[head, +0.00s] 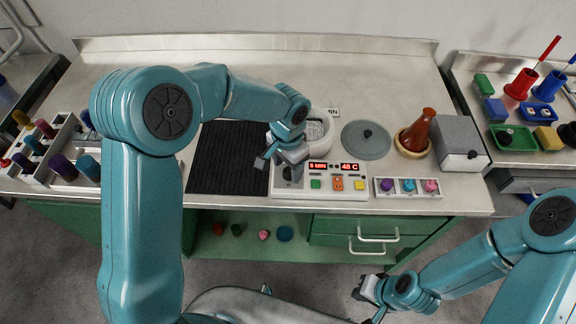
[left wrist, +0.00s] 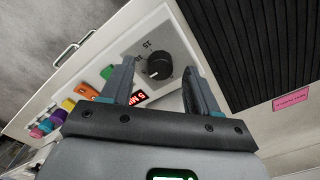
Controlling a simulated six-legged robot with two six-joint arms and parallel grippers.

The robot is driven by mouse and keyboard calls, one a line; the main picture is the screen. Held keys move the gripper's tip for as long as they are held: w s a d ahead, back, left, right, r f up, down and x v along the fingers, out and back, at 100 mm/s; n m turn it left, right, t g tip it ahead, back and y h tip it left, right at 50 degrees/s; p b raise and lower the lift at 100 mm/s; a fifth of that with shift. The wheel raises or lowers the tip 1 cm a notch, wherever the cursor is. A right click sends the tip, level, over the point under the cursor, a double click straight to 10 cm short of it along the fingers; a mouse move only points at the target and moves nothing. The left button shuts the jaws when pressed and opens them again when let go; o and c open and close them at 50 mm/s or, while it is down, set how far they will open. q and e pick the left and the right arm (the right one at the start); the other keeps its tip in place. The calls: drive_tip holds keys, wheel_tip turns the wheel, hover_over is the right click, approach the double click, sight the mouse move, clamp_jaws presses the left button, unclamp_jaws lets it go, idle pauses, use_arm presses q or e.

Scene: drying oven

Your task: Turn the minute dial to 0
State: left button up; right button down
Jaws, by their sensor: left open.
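The minute dial (left wrist: 158,65) is a round black knob on a white panel, with printed numbers beside it in the left wrist view. My left gripper (left wrist: 160,88) is open, with one finger on each side of the dial and gaps between. In the head view my left gripper (head: 283,162) is over the left end of the white oven's control panel (head: 330,192) and largely hides the dial. The red minute display (head: 319,167) seems to read 5 MIN. My right gripper (head: 367,299) is empty in front of the bench, its fingers apart.
A temperature display (head: 349,166) reads 48 C, with green, orange and yellow buttons below. A black ribbed mat (head: 228,158) lies left of the oven. A grey lid (head: 366,139), a brown flask (head: 418,131) and a rack of coloured knobs (head: 408,195) are to the right.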

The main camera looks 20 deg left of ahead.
sight(289, 173)
use_arm(q)
drive_tip(key=shift+w+d+f, duration=0.1)
drive_tip(key=shift+w+f, duration=0.1)
drive_tip(key=shift+f, duration=0.45)
drive_tip(key=shift+w+d+f, duration=0.1)
drive_tip(key=shift+w+f, duration=0.1)
drive_tip(key=shift+f, duration=0.4)
drive_tip(key=shift+s+a+r, duration=0.15)
drive_tip(key=shift+s, duration=0.2)
drive_tip(key=shift+w, duration=0.3)
drive_tip(key=c, duration=1)
drive_tip(key=shift+s, duration=0.1)
drive_tip(key=shift+c, duration=0.2)
